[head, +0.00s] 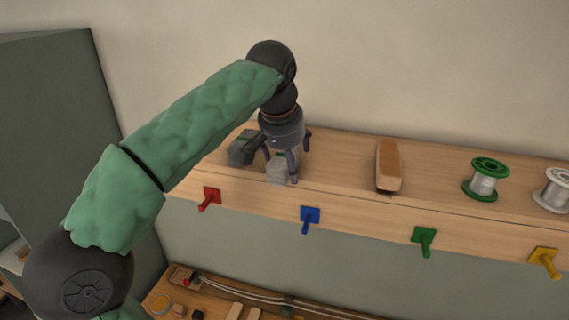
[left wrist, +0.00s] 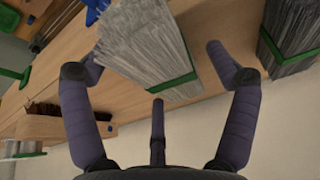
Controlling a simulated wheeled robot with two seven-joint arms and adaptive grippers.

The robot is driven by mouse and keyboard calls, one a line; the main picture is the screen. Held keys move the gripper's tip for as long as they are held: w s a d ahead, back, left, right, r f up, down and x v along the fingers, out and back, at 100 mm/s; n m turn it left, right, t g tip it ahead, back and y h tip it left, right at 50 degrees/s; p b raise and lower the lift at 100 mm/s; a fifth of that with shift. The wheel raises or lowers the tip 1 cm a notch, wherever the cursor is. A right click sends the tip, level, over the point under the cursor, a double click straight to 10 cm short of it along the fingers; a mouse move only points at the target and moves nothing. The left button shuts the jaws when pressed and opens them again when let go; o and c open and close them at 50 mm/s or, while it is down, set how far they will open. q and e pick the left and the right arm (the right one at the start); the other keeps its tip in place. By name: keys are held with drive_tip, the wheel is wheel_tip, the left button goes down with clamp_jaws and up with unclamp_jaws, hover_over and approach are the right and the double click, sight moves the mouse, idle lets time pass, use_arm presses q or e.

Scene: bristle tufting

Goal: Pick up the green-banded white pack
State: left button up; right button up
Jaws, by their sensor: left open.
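The green-banded white pack (left wrist: 145,40) is a bundle of pale grey-white bristles with a green band near its lower end in the left wrist view. It lies between the spread fingers of my left gripper (left wrist: 150,65), which is open. In the head view the pale pack (head: 278,172) is on the shelf below the gripper (head: 284,160), partly hidden by its fingers. A second, dark grey pack with a green band (left wrist: 290,35) is to the right in the wrist view; it also shows left of the gripper in the head view (head: 241,150). My right gripper is not seen.
On the wooden shelf (head: 340,160) a brush (head: 388,165), a green spool (head: 485,180) and a white spool (head: 556,190) stand to the right. Red, blue, green and yellow hooks (head: 310,217) line the shelf's front. A wall is close behind. A lower bench (head: 215,300) holds small items.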

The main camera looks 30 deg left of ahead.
use_arm(q)
drive_tip(key=shift+f, duration=0.25)
drive_tip(key=shift+c, duration=0.3)
drive_tip(key=c, duration=1.2)
